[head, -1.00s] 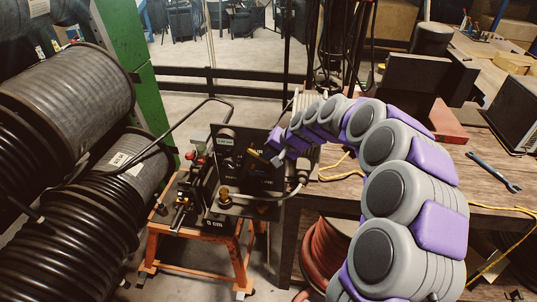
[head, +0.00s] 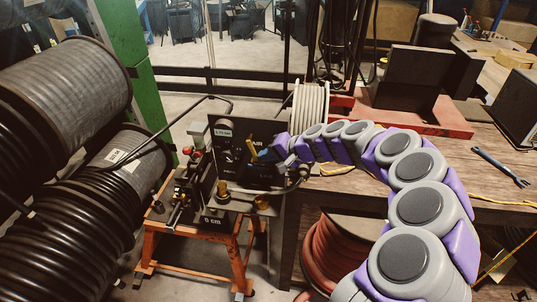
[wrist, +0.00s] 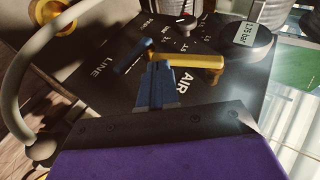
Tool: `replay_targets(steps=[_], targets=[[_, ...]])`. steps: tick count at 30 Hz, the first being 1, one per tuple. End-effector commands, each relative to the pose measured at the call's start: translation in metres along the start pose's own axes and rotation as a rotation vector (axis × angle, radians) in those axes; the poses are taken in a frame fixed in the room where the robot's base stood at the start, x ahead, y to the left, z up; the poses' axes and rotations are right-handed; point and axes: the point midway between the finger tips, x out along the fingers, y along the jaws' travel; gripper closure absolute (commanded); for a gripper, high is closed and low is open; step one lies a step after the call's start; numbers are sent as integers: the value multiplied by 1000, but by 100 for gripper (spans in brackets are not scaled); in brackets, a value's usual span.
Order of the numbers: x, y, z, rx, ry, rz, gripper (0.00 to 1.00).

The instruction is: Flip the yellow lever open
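The yellow lever (wrist: 196,61) sits on the black panel marked AIR LINE (wrist: 110,80). In the wrist view it lies roughly across the picture, with a rounded yellow end at right and a dark blue piece at its left end. In the head view the lever (head: 253,146) is a small yellow bar on the black panel. My gripper (wrist: 158,70) has its dark blue fingers at the lever's left part, overlapping it in the picture. I cannot tell whether they touch or grip it. In the head view my gripper (head: 264,153) reaches the panel from the right.
A gauge reading 1.75 bar (wrist: 252,38) and a knob (wrist: 186,22) sit on the panel near the lever. A grey hose (wrist: 22,75) curves at left. The machine stands on an orange stand (head: 200,235). Large black hose reels (head: 60,110) fill the left side; a wooden workbench (head: 440,185) is at right.

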Motion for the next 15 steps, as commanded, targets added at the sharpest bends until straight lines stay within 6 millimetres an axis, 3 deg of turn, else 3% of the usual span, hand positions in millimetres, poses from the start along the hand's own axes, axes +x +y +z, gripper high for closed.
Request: replay_targets(steps=[15], targets=[[-1, -4, 0, -1, 1, 1, 100]])
